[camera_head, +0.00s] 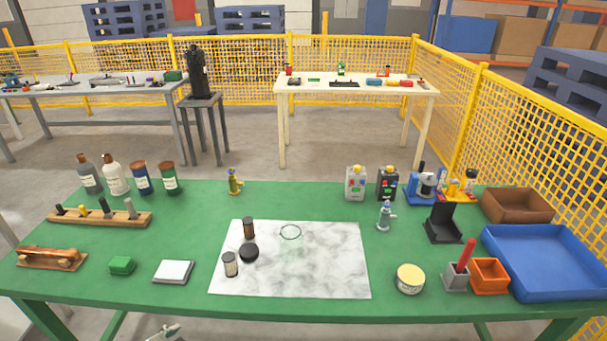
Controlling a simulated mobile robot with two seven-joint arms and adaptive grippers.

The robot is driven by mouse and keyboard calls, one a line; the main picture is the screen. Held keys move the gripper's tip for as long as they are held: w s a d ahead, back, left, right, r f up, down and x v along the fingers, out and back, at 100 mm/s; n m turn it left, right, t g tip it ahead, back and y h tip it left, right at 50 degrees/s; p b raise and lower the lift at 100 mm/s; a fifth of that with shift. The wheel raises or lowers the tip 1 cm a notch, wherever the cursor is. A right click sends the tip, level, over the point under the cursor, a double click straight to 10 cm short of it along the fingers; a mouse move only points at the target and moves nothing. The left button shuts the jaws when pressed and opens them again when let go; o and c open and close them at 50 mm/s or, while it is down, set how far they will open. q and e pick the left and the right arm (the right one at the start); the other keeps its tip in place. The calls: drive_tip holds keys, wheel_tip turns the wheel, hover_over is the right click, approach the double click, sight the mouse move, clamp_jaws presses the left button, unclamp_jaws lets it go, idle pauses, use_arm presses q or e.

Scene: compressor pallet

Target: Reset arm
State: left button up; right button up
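A small grey and white part, which looks like the tip of my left gripper (165,332), shows at the bottom edge, below the front edge of the green table (190,212). It is apart from everything on the table. Its fingers are too cut off to tell whether they are open or shut. My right gripper is not in view.
Bottles (115,175) and a wooden peg rack (100,219) stand at left. A scale (174,271), green block (122,265) and yellow-topped tin (410,279) sit near the front. A blue tray (545,262), brown bin (517,205) and orange box (489,275) fill the right.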

use_arm(q)
drive_tip(key=s+a+y, duration=0.4)
drive_tip(key=s+a, duration=0.4)
drive_tip(key=a, duration=0.4)
drive_tip(key=w+d+f+n+t+h, duration=0.1)
drive_tip(key=d+f+h, duration=0.5)
drive_tip(key=d+f, duration=0.8)
wheel_tip(320, 180, down, 2)
drive_tip(key=shift+d+f+n+t+h, duration=0.15)
drive_tip(key=shift+n+t+h, duration=0.25)
drive_tip(key=shift+n+t, duration=0.55)
